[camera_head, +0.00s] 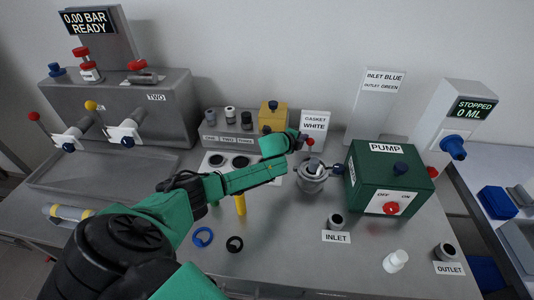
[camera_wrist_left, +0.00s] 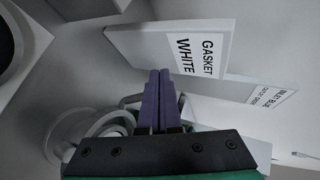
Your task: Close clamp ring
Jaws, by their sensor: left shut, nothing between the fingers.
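A round grey metal housing (camera_head: 312,184) stands on the bench left of the green pump, with a pale piece on top. Its rounded metal body also shows at the left of the left wrist view (camera_wrist_left: 78,132), with a bent metal bar near my fingers. I cannot tell from these views whether the clamp ring is open or closed. My left gripper (camera_head: 302,142) is above and behind the housing, in front of the gasket sign. Its purple fingers (camera_wrist_left: 158,98) are shut and empty. My right gripper is not in view.
The green pump (camera_head: 388,178) stands close to the right of the housing. The "GASKET WHITE" sign (camera_head: 315,123) stands close behind. A blue ring (camera_head: 203,237), a black ring (camera_head: 234,244) and a yellow-handled tool (camera_head: 240,205) lie in front. The front middle of the bench is mostly clear.

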